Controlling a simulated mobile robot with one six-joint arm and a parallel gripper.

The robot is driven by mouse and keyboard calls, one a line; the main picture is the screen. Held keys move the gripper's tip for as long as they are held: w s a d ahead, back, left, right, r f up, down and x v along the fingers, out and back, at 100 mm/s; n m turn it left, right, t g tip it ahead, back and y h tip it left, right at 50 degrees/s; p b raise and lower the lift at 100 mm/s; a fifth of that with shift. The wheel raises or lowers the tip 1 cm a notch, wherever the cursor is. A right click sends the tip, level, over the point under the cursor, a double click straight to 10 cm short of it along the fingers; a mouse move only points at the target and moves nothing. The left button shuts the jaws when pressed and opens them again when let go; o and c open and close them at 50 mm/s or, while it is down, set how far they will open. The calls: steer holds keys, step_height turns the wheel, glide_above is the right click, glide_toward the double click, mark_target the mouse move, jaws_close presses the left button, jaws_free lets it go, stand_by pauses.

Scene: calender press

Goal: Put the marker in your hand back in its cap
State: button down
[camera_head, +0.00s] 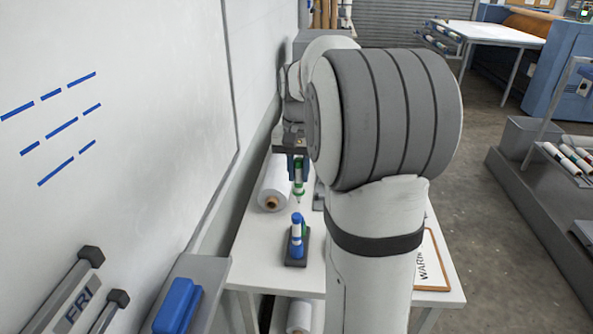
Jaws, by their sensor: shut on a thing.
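My gripper (298,165) hangs over the white table in the head view, with its jaws shut on a marker. The marker (298,188) has a white body with green parts and points downward with its tip free in the air. Below it a dark stand (297,259) sits on the table. A blue and white marker (296,240) stands upright in it. A small green piece (303,229), apparently the green cap, shows just right of and partly behind the blue marker. The held marker is above the stand and apart from it. My arm covers much of the table's right side.
A white roll (275,185) lies on the table (262,250) left of the held marker. A clipboard (432,264) lies at the right. A whiteboard (120,130) with blue dashes borders the left. A blue eraser (177,305) rests on a ledge at lower left.

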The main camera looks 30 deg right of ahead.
mark_target(299, 192)
steer(key=shift+s+f, duration=0.1)
steer(key=shift+f, duration=0.1)
steer(key=shift+f+b, duration=2.15)
steer(key=shift+f, duration=0.3)
steer(key=shift+s+r, duration=0.1)
steer(key=shift+s, duration=0.1)
steer(key=shift+f+b, duration=1.3)
steer(key=shift+f, duration=1.05)
steer(key=c, duration=1.2)
jaws_free()
steer(key=shift+r, duration=0.2)
step_height(299, 192, up, 8)
steer(key=shift+f, duration=0.2)
